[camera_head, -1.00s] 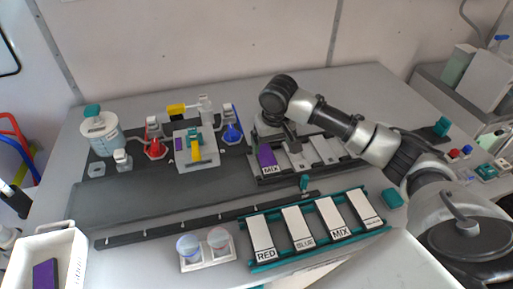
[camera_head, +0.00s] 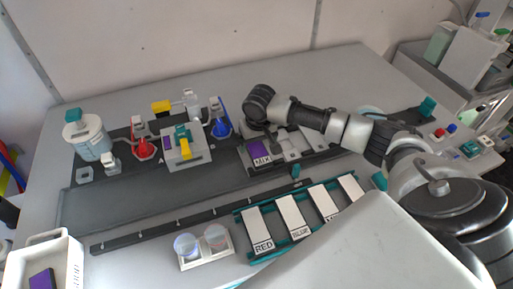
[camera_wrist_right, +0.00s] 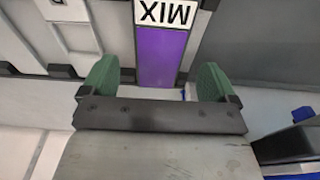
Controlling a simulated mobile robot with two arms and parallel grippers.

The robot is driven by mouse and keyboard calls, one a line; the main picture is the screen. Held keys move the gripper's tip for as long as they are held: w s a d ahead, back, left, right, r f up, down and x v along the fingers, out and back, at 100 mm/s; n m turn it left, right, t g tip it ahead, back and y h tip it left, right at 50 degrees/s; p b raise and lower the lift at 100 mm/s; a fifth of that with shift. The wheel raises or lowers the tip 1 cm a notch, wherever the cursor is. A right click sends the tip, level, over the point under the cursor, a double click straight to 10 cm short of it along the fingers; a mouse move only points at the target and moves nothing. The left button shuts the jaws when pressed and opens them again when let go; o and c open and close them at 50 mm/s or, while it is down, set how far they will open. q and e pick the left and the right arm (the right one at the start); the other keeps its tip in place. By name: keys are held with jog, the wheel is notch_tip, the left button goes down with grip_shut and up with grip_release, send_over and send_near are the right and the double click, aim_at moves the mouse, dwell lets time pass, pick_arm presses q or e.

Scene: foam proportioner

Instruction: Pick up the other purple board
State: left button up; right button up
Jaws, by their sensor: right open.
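A purple board with a white MIX label (camera_head: 258,154) lies in the dark tray at the middle of the bench. In the right wrist view the same board (camera_wrist_right: 160,55) reaches down between the green fingertips. My right gripper (camera_wrist_right: 155,82) is open, with one finger on each side of the board's near end and visible gaps between. In the head view its fingers are mostly hidden behind the wrist. Another purple board (camera_head: 42,280) lies in the white bin at bottom left. A small purple piece (camera_head: 168,143) shows on the grey device. My left gripper is out of view.
White labelled boards, RED (camera_head: 256,228) among them, lie in the teal rack in front. A pale surface (camera_head: 370,250) hides the rack's lower right. The dark mat (camera_head: 140,195) is clear.

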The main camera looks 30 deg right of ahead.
aim_at(257, 150)
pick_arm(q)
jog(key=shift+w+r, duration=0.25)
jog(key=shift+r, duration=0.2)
pick_arm(e)
jog(key=shift+f, duration=1.4)
jog(key=shift+d, duration=0.1)
jog(key=c, duration=1)
jog(key=shift+r, duration=0.1)
